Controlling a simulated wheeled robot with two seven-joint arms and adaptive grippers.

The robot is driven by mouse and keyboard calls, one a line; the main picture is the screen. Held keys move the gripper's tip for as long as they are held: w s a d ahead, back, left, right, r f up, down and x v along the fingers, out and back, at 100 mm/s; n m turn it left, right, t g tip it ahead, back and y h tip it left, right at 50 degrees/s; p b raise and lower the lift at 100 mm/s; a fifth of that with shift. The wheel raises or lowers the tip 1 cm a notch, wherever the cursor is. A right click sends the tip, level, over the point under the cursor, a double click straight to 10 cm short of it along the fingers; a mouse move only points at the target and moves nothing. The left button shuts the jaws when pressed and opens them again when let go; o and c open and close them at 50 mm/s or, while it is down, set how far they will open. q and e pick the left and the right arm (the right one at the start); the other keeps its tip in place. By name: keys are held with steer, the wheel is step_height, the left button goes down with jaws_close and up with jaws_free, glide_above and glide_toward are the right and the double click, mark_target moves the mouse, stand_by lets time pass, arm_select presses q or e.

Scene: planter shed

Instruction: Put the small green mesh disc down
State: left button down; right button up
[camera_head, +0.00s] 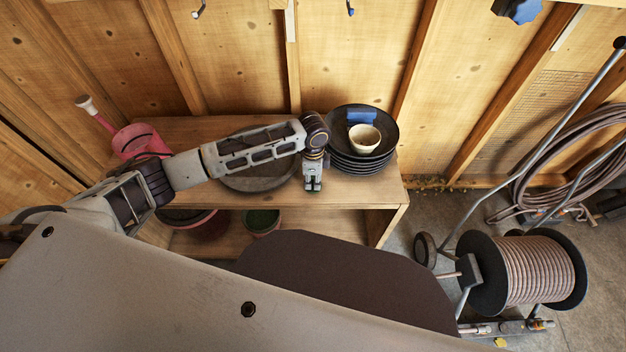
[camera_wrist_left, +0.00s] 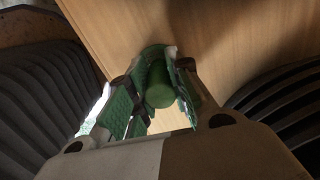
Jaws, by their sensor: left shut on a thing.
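My left gripper (camera_head: 313,186) reaches over the wooden bench (camera_head: 345,192) near its front edge, just left of and in front of a stack of dark saucers (camera_head: 362,167). In the left wrist view the fingers (camera_wrist_left: 155,100) are shut on the small green mesh disc (camera_wrist_left: 158,90), which shows as a rounded green piece between them. Bare wood lies beyond the fingertips there; I cannot tell whether the disc touches it. In the head view the disc is too small or hidden to make out. My right gripper is not in view.
A cream bowl (camera_head: 364,138) and a blue item (camera_head: 361,117) sit on the saucer stack. A wide dark dish (camera_head: 262,180) lies partly under my left arm. A pink watering can (camera_head: 140,138) stands at the bench's left. A hose reel (camera_head: 530,270) stands on the floor at right.

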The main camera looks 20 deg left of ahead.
arm_select(q)
steer(key=shift+f, duration=0.1)
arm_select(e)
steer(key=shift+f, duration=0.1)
arm_select(q)
steer(key=c, duration=1.3)
jaws_free()
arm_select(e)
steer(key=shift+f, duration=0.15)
arm_select(q)
steer(key=shift+r, duration=0.6)
step_height(320, 180, up, 9)
steer(key=shift+p, duration=1.25)
steer(key=shift+r, duration=1.05)
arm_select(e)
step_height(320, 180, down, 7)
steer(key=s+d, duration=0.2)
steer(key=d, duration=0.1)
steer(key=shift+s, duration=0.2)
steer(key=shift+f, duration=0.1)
